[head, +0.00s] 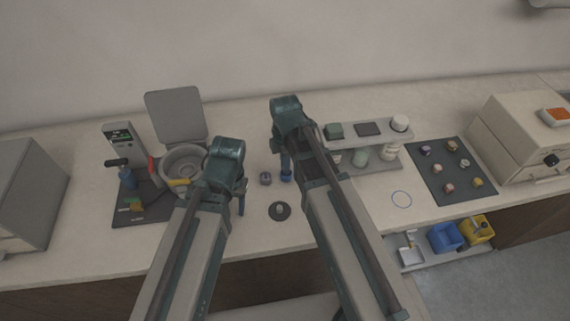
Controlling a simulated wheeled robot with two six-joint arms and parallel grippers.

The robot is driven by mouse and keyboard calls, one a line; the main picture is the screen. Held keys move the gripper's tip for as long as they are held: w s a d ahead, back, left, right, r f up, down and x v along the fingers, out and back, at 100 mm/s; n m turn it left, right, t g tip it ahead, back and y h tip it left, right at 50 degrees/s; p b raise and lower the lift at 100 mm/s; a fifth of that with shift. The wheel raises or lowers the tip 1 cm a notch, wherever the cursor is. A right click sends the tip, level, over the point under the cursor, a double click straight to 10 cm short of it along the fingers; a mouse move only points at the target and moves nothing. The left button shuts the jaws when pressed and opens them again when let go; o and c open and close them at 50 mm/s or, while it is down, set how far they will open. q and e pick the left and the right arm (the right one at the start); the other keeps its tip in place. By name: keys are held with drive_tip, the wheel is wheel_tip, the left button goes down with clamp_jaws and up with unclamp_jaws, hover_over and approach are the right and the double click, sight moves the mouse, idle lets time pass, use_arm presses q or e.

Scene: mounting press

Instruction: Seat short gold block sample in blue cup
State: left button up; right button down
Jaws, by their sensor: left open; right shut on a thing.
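A small blue piece (287,177), which looks like the blue cup, stands on the counter right below my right gripper (286,168). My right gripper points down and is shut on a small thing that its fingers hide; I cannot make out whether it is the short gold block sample. My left gripper (241,202) is open and empty, left of the blue piece and over the front part of the counter. Several small samples in holders (450,187) lie on the dark mat (425,187) at the right; I cannot tell their shapes.
The mounting press (182,163) with its raised grey lid (176,115) stands at the left. A small purple-grey cup (265,179) and a dark disc with a knob (279,211) stand between the arms. A rack (375,163) stands right of them. Blue (444,238) and yellow (480,230) bins sit below.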

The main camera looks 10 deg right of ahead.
use_arm(q)
drive_tip(key=shift+f+b, duration=0.35)
use_arm(e)
drive_tip(key=shift+f, duration=0.3)
idle(0.4)
drive_tip(key=c, duration=0.8)
unclamp_jaws()
drive_tip(key=shift+o, duration=0.3)
drive_tip(key=shift+o, duration=1.1)
use_arm(q)
drive_tip(key=shift+r, duration=0.15)
use_arm(e)
drive_tip(key=shift+r, duration=0.15)
drive_tip(key=shift+r+p, duration=3.4)
drive_tip(key=shift+p, duration=0.15)
use_arm(q)
wheel_tip(320, 180, up, 7)
